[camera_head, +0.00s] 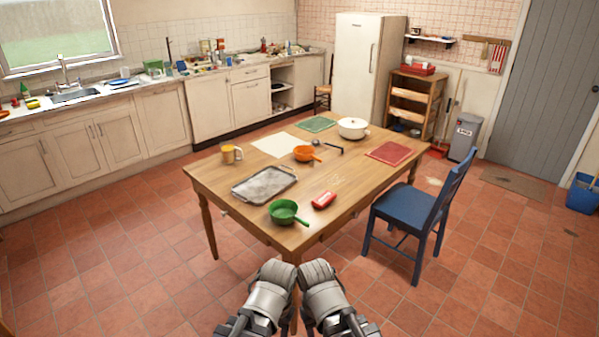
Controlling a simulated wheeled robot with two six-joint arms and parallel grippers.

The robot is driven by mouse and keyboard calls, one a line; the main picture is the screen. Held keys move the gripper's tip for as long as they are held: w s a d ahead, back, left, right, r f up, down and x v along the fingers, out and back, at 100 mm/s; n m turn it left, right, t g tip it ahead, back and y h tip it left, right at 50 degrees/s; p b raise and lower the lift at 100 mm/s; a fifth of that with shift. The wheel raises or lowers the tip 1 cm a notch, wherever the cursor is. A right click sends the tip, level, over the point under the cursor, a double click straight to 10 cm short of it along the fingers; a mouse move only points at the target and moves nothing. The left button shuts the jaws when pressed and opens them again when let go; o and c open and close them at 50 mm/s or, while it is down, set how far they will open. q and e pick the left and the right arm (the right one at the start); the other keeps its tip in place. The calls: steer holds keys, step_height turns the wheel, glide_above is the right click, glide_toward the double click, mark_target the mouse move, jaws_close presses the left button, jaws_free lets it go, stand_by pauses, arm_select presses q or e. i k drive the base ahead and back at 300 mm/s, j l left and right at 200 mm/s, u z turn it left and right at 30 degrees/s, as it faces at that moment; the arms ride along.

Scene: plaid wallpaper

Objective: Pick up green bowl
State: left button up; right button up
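A green bowl-like vessel with a handle (284,211) sits upright on the wooden table (225,186), near its front corner. Another green container (153,66) stands far off on the kitchen counter; its exact shape is too small to tell. My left gripper (274,272) and my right gripper (318,272) are side by side at the bottom middle, in front of the table's near corner. Both are apart from the green vessel. Their fingers cannot be made out clearly, and nothing is seen held in them.
A red object (323,200) lies right of the green vessel, and a metal tray (264,186) behind it. An orange pan (305,154), yellow mug (231,154) and white pot (353,128) stand farther back. A blue chair (405,207) is at the right. Floor at left is clear.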

mark_target(282, 212)
steer(key=i+u, duration=0.3)
steer(key=i, duration=0.75)
steer(key=i+l, duration=0.15)
steer(key=l, duration=0.15)
steer(key=i+l, duration=0.1)
steer(key=l, duration=0.2)
